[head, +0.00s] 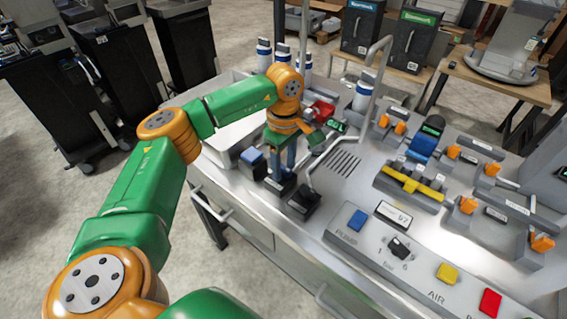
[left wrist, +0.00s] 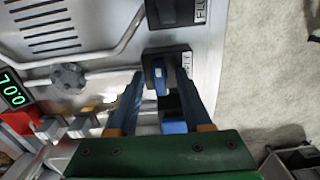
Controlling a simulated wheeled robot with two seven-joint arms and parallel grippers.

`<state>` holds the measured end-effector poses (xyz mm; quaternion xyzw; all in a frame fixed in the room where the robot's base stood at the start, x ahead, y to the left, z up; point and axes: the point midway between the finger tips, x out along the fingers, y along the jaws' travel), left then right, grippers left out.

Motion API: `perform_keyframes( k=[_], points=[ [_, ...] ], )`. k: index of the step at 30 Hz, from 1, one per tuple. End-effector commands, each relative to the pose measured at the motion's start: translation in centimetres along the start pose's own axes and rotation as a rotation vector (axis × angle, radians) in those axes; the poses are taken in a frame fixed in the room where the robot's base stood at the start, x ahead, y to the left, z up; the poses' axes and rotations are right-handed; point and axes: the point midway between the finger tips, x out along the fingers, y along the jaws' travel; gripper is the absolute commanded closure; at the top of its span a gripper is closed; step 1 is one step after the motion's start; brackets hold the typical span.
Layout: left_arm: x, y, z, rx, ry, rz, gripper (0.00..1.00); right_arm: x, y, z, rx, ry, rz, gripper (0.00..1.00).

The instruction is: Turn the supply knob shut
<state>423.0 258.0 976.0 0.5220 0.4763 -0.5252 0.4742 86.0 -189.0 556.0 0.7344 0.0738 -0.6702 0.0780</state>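My left gripper (head: 280,178) points down at the near left edge of the steel counter. In the left wrist view its fingers (left wrist: 160,78) are open and stand apart, one on each side of a narrow light-and-blue knob (left wrist: 162,82) on a black block (left wrist: 182,62). I see gaps beside the knob; contact is not clear. The block's label is partly hidden, so I cannot confirm it is the supply knob. My right gripper is not in view.
A blue-topped block (head: 252,157) stands close to the left gripper. A bent steel pipe (head: 325,160) runs near it. A black rotary knob (head: 400,248) sits on the front panel.

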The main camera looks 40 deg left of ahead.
Motion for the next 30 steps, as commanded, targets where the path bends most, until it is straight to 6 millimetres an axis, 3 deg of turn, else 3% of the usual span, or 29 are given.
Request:
perform_keyframes(
  k=[8,18,30],
  points=[
    [-0.5,0.1,-0.1,-0.003,0.000,0.005,0.51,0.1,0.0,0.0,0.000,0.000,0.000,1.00],
    [-6.7,0.1,0.1,-0.001,0.001,0.003,0.51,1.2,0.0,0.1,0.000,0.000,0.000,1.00],
    [-7.2,0.1,0.1,-0.001,0.001,0.002,0.51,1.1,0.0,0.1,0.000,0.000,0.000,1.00]
  ],
)
